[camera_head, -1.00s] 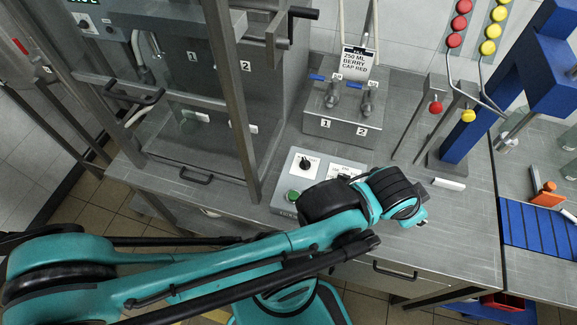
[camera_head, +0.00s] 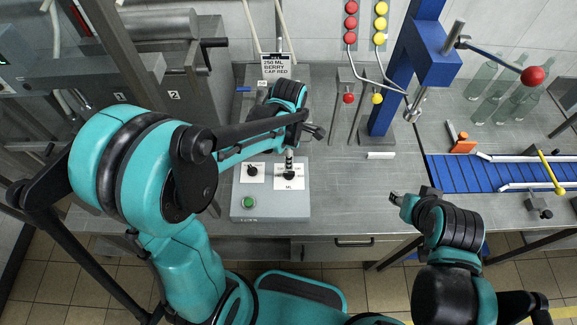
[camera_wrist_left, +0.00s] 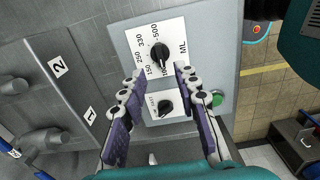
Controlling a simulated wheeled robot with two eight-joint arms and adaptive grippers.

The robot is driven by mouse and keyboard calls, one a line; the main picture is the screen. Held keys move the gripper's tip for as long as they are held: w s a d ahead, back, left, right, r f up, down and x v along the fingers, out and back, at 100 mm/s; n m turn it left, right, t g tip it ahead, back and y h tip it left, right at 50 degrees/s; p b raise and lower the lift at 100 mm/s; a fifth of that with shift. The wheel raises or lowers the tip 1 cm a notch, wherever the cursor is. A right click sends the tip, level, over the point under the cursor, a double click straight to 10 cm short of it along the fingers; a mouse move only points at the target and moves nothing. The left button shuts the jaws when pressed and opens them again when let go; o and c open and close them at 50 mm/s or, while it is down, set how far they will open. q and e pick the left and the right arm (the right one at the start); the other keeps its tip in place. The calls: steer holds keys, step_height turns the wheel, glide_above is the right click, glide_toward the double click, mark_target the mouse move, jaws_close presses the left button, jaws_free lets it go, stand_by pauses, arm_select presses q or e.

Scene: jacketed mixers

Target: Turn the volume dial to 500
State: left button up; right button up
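The volume dial (camera_head: 289,173) is a black knob on a white plate marked ML, on the right of a grey control box (camera_head: 270,212). In the left wrist view the dial (camera_wrist_left: 159,56) has 150, 250, 330 and 500 around it; its exact setting is hard to read. My left gripper (camera_head: 289,156) is above the dial. The left wrist view shows its fingers (camera_wrist_left: 158,73) open, spread to either side of the dial's near part, with nothing between them. My right gripper (camera_head: 396,199) hangs over the table's front edge, away from the box; its fingers are too small to read.
A second dial (camera_head: 252,170) and a green button (camera_head: 248,202) are on the same box. Valves stand behind, partly hidden by my left arm. A blue post (camera_head: 395,95) and blue conveyor (camera_head: 490,175) are at right.

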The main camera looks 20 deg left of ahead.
mark_target(289, 172)
arm_select(q)
step_height(289, 172, down, 8)
steer(key=shift+r+b, duration=0.15)
steer(key=shift+b, duration=0.9)
jaws_close()
